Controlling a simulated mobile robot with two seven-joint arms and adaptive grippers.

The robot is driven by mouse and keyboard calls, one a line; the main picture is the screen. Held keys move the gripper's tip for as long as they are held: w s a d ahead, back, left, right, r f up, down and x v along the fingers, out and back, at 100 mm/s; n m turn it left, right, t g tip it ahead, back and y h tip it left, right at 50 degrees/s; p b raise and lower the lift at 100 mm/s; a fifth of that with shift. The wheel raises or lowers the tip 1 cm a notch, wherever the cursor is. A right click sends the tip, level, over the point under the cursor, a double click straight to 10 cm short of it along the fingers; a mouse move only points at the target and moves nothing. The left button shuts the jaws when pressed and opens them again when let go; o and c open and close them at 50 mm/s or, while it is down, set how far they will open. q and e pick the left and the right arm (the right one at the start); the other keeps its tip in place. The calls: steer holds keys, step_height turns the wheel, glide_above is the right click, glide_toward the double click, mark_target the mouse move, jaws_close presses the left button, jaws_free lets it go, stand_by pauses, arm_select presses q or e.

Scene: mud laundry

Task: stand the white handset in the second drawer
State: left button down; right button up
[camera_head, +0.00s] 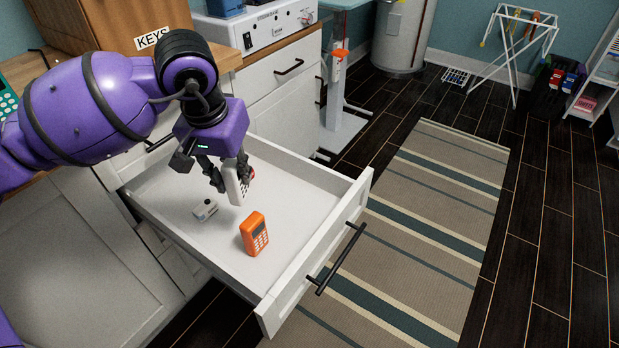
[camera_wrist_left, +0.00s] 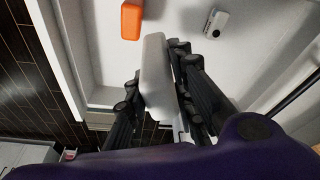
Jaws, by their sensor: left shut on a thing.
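The handset is over the inside of the open white drawer (camera_head: 172,182). Its lower end is close to the drawer floor; I cannot tell if it touches. In the left wrist view the white handset (camera_wrist_left: 155,75) sits between the fingers of the left gripper (camera_wrist_left: 157,95). An orange handset (camera_head: 254,234) stands in the drawer, nearer its front. It also shows in the left wrist view (camera_wrist_left: 132,20). My right gripper is not in view.
A small white device (camera_head: 205,210) lies on the drawer floor left of the orange handset. The drawer's front with a black handle (camera_head: 340,258) juts over a striped rug (camera_head: 420,220). A wooden box labelled KEYS (camera_head: 120,22) stands on the counter.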

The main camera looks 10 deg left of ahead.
arm_select(q)
steer(key=shift+w+d+f+b, duration=0.4)
steer(key=shift+w+d+f, duration=0.55)
steer(key=shift+w+f, duration=1.1)
steer(key=shift+w+d+f+b, duration=0.35)
steer(key=shift+w+d+f, duration=0.55)
steer(key=shift+w+f, duration=1.1)
steer(key=shift+w+d+f+b, duration=0.4)
steer(key=shift+w+d+f, duration=0.55)
steer(key=shift+w+f, duration=1.05)
steer(key=shift+s+f, duration=0.2)
steer(key=shift+f, duration=0.15)
steer(key=c, duration=1.5)
jaws_free()
